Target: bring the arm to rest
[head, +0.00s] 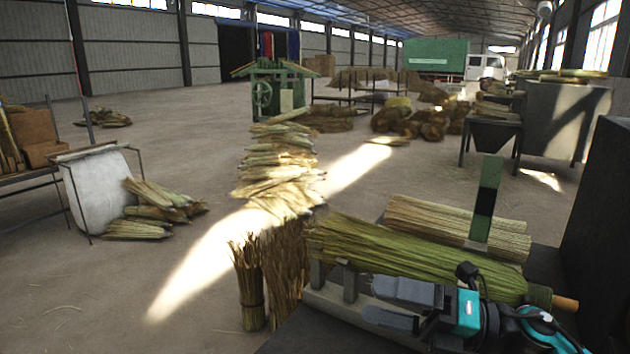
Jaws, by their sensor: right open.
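My right gripper (368,301) is at the lower right, with its arm coming in from the right edge. Its two grey fingers point left and stand apart, with nothing seen between them. A long green broom-straw bundle (400,250) lies just behind the gripper. A short wooden handle (564,303) sticks out at the bundle's right end, beside my arm. The gripper hides part of the bundle's near side; whether they touch I cannot tell. My left gripper is out of view.
A tan straw bundle (420,218) lies behind the green one, by an upright green and black post (485,198). Straw bundles (250,290) stand left of the bench. A dark panel (600,220) rises at the right edge. Open floor (120,290) lies at left.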

